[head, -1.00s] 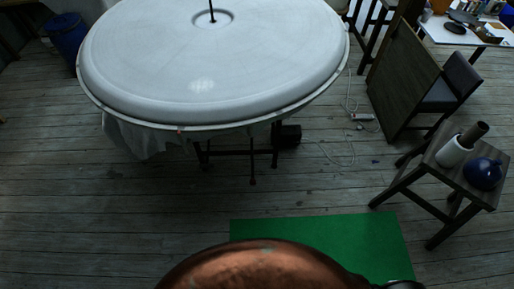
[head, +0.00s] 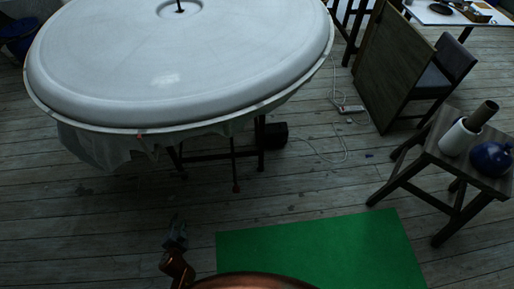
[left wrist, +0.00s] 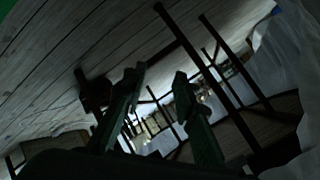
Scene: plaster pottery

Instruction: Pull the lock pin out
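A big round white plaster turntable (head: 175,75) fills the upper left of the head view. A short dark rod (head: 180,6) stands at its centre. Under its near edge a thin dark rod with a red tip (head: 236,187) hangs down. I cannot tell for sure which piece is the lock pin. My left gripper (head: 176,236) is low in front of the table, apart from it and from the rod. In the left wrist view its two fingers (left wrist: 158,78) are spread with nothing between them. Dark frame bars (left wrist: 210,70) show beyond them. My right gripper is out of view.
Draped pale sheeting (head: 95,148) hangs under the table's left side. A black box (head: 272,135) sits by the table legs, with a white cable (head: 345,150) near it. A green mat (head: 320,250) lies in front. A stool (head: 440,165) with a blue vase (head: 490,158) stands right.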

